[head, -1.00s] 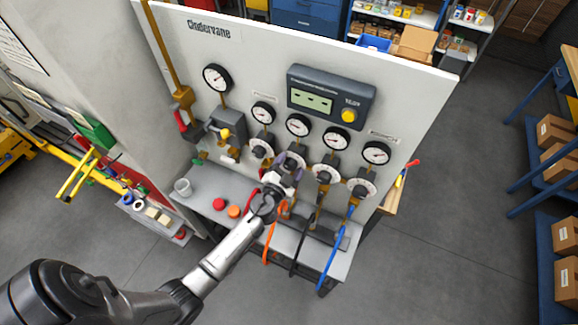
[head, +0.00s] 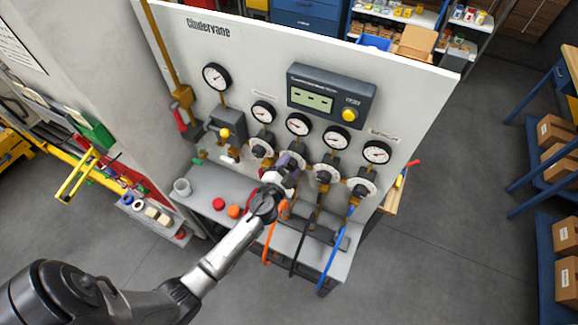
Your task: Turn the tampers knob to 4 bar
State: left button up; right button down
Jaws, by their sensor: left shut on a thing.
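A pale panel carries a row of regulator knobs, each below a round gauge. My left gripper (head: 287,168) is at the second knob from the left and shut on it; the gripper and wrist hide most of that knob. The gauge above it (head: 298,124) has a white face, but its reading is too small to tell. The other knobs show as white dials with dark centres: the first (head: 261,148), the third (head: 326,174) and the fourth (head: 361,187). The label naming the tampers knob cannot be read. My right gripper is not in view.
A grey display box (head: 331,97) with a yellow button is mounted above the gauges. Orange, black and blue hoses (head: 337,255) hang in front. Open floor lies to the right.

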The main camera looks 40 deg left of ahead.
pick_arm(q)
jog(key=m, duration=0.4)
jog(key=shift+m, duration=0.3)
jog(key=shift+m+b, duration=0.3)
jog(key=shift+m, duration=2.2)
jog(key=o, duration=0.9)
jog(key=shift+b+v, duration=1.4)
jog(key=shift+v, duration=5.5)
